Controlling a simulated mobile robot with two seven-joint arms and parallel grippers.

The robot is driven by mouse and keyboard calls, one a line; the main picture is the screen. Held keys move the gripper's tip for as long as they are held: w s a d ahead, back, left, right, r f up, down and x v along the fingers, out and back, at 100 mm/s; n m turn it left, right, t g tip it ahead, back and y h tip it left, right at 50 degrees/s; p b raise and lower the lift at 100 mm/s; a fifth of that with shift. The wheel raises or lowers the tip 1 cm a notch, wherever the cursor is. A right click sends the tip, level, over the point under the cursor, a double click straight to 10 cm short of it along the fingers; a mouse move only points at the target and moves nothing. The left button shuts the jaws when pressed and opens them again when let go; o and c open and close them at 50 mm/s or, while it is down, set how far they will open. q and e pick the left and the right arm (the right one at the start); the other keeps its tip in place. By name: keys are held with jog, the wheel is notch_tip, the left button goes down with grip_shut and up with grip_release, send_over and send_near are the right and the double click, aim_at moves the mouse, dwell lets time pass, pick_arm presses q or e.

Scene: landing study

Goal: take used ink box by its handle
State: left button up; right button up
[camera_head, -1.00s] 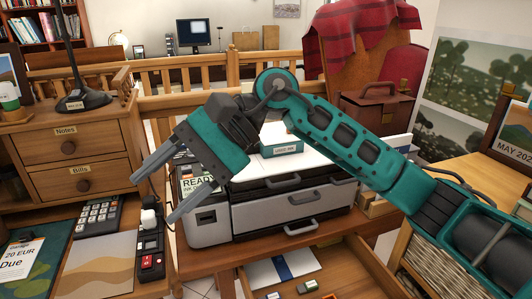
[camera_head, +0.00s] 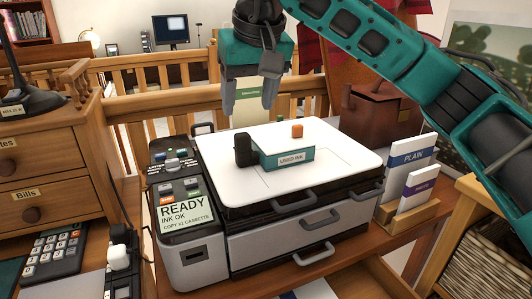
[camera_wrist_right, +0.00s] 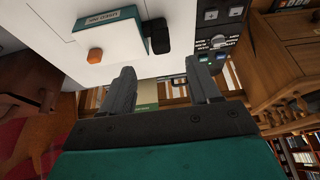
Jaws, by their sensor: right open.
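The used ink box (camera_head: 288,160) is a teal-sided box with a white label, lying on the printer's white top. A dark block, which looks like its handle (camera_head: 243,150), stands at its left end. In the right wrist view the box (camera_wrist_right: 108,38) and the dark handle (camera_wrist_right: 156,36) are at the top, upside down. My right gripper (camera_head: 248,108) is open and empty, pointing down above and behind the box, apart from it. Its two grey fingers also show in the right wrist view (camera_wrist_right: 162,92). My left gripper is not in view.
The white-topped printer (camera_head: 215,155) has a control panel reading READY at left and drawers in front. Paper packs (camera_head: 408,165) stand right; a wooden railing (camera_head: 140,105) runs behind.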

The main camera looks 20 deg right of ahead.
aim_at(243, 136)
jog(key=b+x, duration=0.1)
jog(key=x, duration=0.7)
jog(key=shift+a+f, duration=0.1)
jog(key=shift+f, duration=0.2)
grip_shut()
jog(key=shift+r, duration=0.1)
